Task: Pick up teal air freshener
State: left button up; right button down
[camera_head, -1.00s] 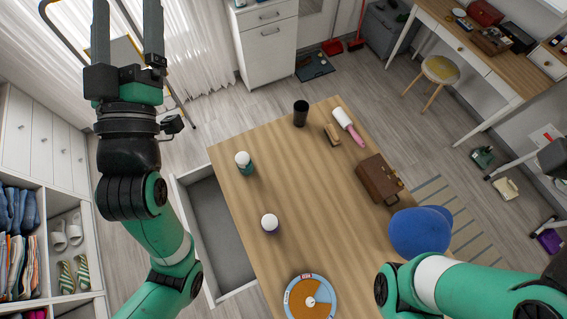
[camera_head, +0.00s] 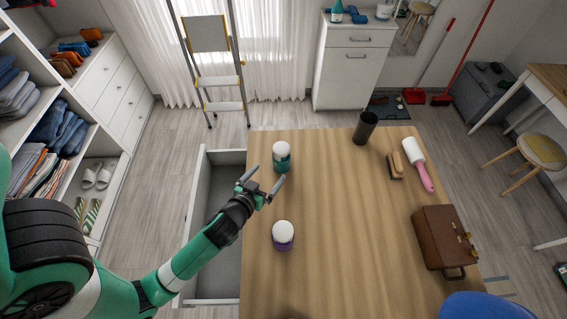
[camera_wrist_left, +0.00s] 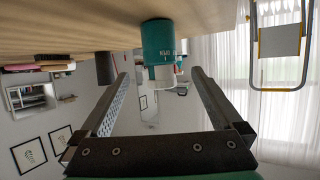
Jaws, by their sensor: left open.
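The teal air freshener (camera_head: 282,157), a short can with a white domed top, stands upright on the wooden table (camera_head: 330,230) near its far left corner. My left gripper (camera_head: 263,178) is open, just in front of the can, with its fingers pointing toward it. In the left wrist view, which is upside down, the air freshener (camera_wrist_left: 158,52) shows beyond and between the open fingers (camera_wrist_left: 160,85). The gripper appears empty. I cannot tell whether a finger touches the can. My right gripper is not in view.
A purple can with a white top (camera_head: 283,234) stands near the left edge, close to my left arm. A dark cup (camera_head: 365,128), a brush (camera_head: 396,165), a lint roller (camera_head: 418,163), a brown case (camera_head: 443,238) and a blue cap (camera_head: 487,306) stand further right. The table's middle is clear.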

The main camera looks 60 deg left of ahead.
aim_at(277, 163)
pick_arm(q)
jog(key=x, duration=0.5)
jog(key=shift+w+a+b, duration=0.2)
jog(key=shift+w+b, duration=0.1)
jog(key=shift+w, duration=0.05)
jog(key=x, duration=0.2)
jog(key=b+x, duration=0.1)
jog(key=x, duration=0.2)
jog(key=shift+w+a+r, duration=0.15)
jog(key=shift+r, duration=0.05)
jog(key=c, duration=1.3)
jog(key=shift+c, duration=0.7)
jog(key=shift+r, duration=0.15)
